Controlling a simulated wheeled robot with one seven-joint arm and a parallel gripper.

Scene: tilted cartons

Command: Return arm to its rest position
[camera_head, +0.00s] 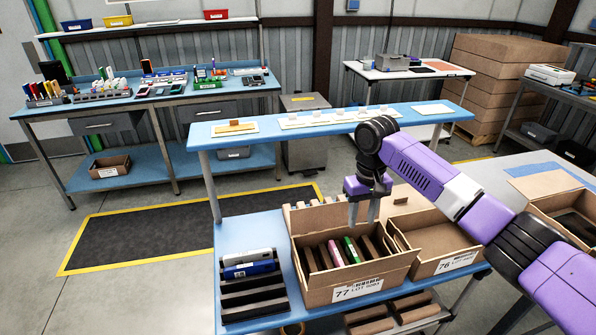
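My purple arm (425,172) reaches in from the right over the blue bench. My gripper (363,218) points down above the back of the open tilted carton marked 77 (318,293). Its two grey fingers stand apart with nothing visible between them. The carton holds several upright slim items, among them a pink one (335,253) and a green one (351,250). Whether the fingertips are below the carton's back rim is hard to tell.
A second carton marked 76 (458,263) stands beside it on the right. A black slotted rack (252,298) with blue-and-white items (249,264) is on the left. A raised blue shelf (270,130) runs behind. Another carton (566,208) sits at the far right.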

